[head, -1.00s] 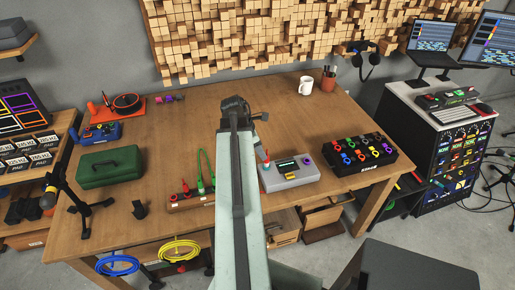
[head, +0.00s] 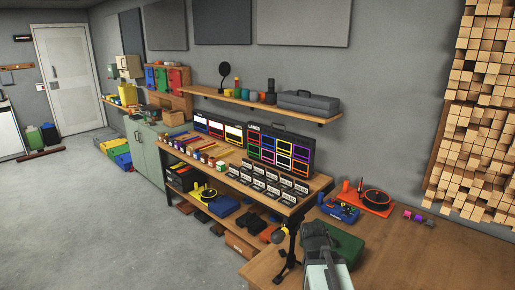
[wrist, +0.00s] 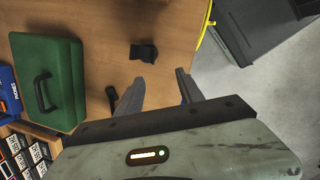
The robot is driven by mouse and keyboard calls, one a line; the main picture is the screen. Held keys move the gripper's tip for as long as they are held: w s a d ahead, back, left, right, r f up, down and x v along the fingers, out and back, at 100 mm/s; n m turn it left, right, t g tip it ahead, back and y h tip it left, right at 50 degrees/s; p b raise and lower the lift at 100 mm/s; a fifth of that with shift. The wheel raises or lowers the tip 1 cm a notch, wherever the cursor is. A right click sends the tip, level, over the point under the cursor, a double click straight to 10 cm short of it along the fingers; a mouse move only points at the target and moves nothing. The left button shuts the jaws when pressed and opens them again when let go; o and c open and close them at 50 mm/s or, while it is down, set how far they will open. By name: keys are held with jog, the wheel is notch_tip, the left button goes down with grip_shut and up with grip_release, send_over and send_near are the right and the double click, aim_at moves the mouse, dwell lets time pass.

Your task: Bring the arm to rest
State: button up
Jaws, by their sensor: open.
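My gripper (wrist: 160,78) shows in the wrist view with its two grey fingers spread apart and nothing between them. It is over the wooden table (wrist: 105,40), close to the table's edge. In the head view, my arm reaches in from the bottom right, and its dark end (head: 316,238) overlaps the green case (head: 345,246). The fingers cannot be made out there. In the wrist view the green case (wrist: 62,85) lies left of the fingers, apart from them. A small black block (wrist: 143,52) lies beyond the fingertips.
A black stand (head: 289,255) is beside my arm. A shelf unit (head: 235,172) with pads and panels stands to the left, under a wall shelf (head: 260,103). The grey floor (head: 110,220) at left is clear. A yellow cable (wrist: 206,25) hangs by the table edge.

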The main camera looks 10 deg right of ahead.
jog(key=s+a+m+y, duration=0.1)
jog(key=a+m+y, duration=0.1)
jog(key=a+m, duration=1)
jog(key=shift+a+f+m, duration=0.25)
jog(key=shift+a+m, duration=0.05)
jog(key=shift+a, duration=0.35)
